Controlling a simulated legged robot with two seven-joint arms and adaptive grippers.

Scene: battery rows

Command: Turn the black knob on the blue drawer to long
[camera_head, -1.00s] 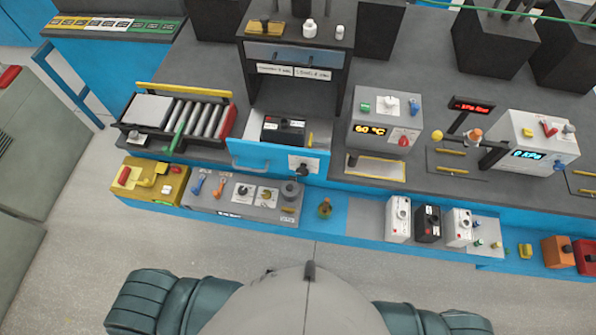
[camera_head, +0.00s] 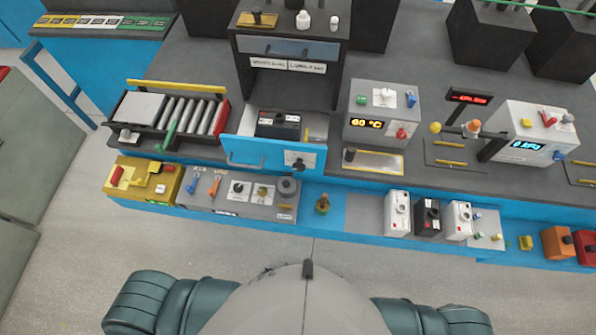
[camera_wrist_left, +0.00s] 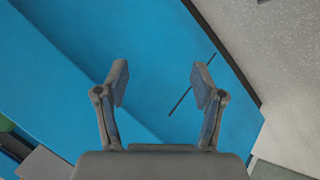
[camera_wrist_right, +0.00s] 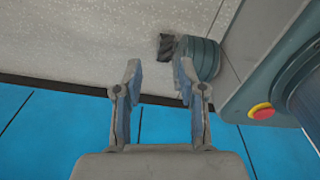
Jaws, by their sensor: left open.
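The blue drawer (camera_head: 245,151) is pulled out below the dark cabinet in the head view. A black battery (camera_head: 278,124) sits inside it. The black knob (camera_head: 299,162) is on a white plate at the right of the drawer front; its pointer direction is too small to read. My left gripper (camera_wrist_left: 160,85) is open and empty in the left wrist view, over a blue surface. My right gripper (camera_wrist_right: 158,80) is open and empty in the right wrist view, near the blue bench edge. Neither gripper shows in the head view, and the knob shows in neither wrist view.
A roller conveyor (camera_head: 178,110) stands left of the drawer, and a grey 60 °C box (camera_head: 380,110) stands right. A grey panel with switches and knobs (camera_head: 237,193) lies in front, below the drawer. White and black batteries (camera_head: 397,213) stand at the front right.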

